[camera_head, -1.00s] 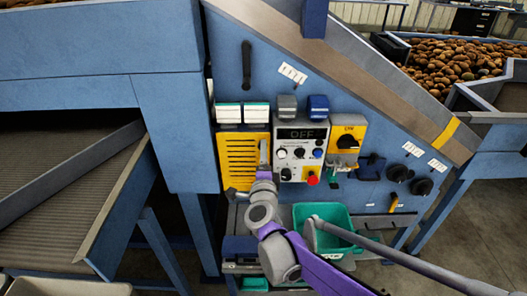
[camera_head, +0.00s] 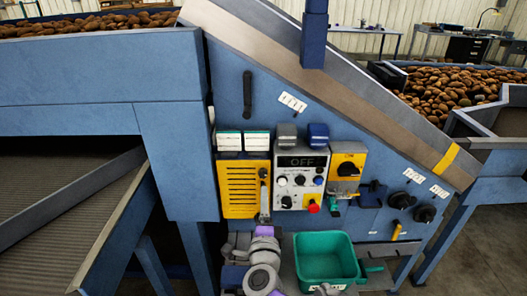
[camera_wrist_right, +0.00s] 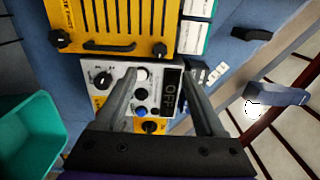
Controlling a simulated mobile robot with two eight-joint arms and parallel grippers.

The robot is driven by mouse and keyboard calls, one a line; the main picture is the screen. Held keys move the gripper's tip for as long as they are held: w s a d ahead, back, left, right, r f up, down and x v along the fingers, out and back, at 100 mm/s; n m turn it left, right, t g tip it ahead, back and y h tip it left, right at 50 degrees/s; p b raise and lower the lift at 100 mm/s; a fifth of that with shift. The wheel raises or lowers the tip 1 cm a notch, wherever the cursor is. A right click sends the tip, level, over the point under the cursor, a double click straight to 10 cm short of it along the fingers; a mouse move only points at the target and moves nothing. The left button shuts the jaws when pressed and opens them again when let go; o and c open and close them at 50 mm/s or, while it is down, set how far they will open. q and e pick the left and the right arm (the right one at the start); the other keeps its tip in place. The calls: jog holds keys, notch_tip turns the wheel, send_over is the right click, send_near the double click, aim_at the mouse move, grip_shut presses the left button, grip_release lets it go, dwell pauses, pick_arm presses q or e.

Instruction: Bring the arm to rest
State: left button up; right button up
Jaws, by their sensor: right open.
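My right gripper (camera_head: 264,212) is in front of the lower edge of the yellow slotted panel, with its arm folded below it at the bottom of the head view. In the right wrist view the gripper (camera_wrist_right: 160,76) shows two fingers apart with nothing held between them. Beyond the fingers is the grey control box (camera_head: 300,178) with its OFF display, knobs and red button. I cannot tell any contact between fingers and box. My left gripper is not in view.
The yellow slotted panel (camera_head: 240,187) and a yellow switch box (camera_head: 347,166) flank the control box. A green bin (camera_head: 325,260) stands close to the right of my arm. A sloping conveyor frame (camera_head: 330,75) rises above. Potatoes (camera_head: 450,92) lie at the back right.

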jog(key=s+d+f+n+g+p, duration=0.2)
jog(key=s+d+f+n+g, duration=0.1)
jog(key=s, duration=0.6)
jog(key=s+d+f+n+g+p, duration=0.2)
jog(key=s+d+n+g, duration=0.3)
jog(key=s+d+n, duration=0.3)
jog(key=s+d+f+n+g+p, duration=0.2)
jog(key=s+d+f+n+g, duration=0.2)
jog(key=s, duration=0.5)
jog(key=d+f+n, duration=0.1)
jog(key=d+n, duration=0.1)
jog(key=n, duration=0.1)
jog(key=shift+s+d+g, duration=0.2)
jog(key=shift+s+g, duration=0.1)
jog(key=shift+s, duration=0.05)
jog(key=shift+f, duration=0.1)
